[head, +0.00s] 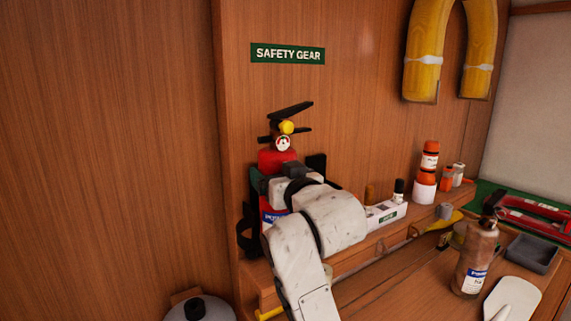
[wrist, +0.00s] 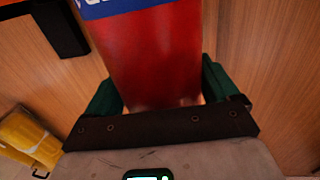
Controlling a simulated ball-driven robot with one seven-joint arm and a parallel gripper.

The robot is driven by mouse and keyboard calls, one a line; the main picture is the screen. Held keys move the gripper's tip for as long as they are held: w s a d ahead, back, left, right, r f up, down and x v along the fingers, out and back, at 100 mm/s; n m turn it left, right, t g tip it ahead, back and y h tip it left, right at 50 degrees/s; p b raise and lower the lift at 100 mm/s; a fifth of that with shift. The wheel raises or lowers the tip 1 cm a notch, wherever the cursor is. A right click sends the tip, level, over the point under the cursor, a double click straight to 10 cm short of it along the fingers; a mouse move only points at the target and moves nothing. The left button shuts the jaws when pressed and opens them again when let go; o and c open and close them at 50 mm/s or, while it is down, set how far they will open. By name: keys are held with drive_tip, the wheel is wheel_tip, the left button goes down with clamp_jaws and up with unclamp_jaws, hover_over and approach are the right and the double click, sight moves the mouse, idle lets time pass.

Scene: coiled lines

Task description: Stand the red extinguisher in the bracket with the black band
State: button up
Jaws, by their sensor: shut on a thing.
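The red extinguisher (head: 277,160) stands roughly upright against the wood wall under the "SAFETY GEAR" sign, with a black handle and a yellow knob on top. My gripper (head: 273,182) is shut around its body; in the wrist view its green fingers (wrist: 160,84) lie on either side of the red cylinder (wrist: 155,60). Black parts, likely the bracket with the black band (head: 246,236), show at the lower left of the extinguisher, and another black part shows behind it at right. My wrist hides the extinguisher's base, so I cannot tell whether it is seated.
A shelf at right holds a white box (head: 386,213), orange-and-white containers (head: 426,176) and small bottles. A tan extinguisher (head: 474,262) stands on the bench near a grey tray (head: 531,253). A yellow life ring (head: 427,50) hangs on the wall. A rounded grey object (head: 199,308) sits at lower left.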

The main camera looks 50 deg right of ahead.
wheel_tip(320, 180, down, 6)
drive_tip(key=w+d, duration=0.1)
drive_tip(key=w, duration=0.1)
drive_tip(key=shift+w+d+p, duration=0.2)
drive_tip(key=shift+w+p, duration=0.15)
drive_tip(key=shift+w, duration=0.05)
drive_tip(key=shift+f, duration=0.25)
drive_tip(key=o, duration=1.8)
drive_tip(key=shift+f, duration=0.25)
drive_tip(key=shift+r, duration=0.1)
drive_tip(key=b+v, duration=0.1)
drive_tip(key=v, duration=1.1)
drive_tip(key=shift+r+b, duration=0.1)
drive_tip(key=shift+b, duration=0.25)
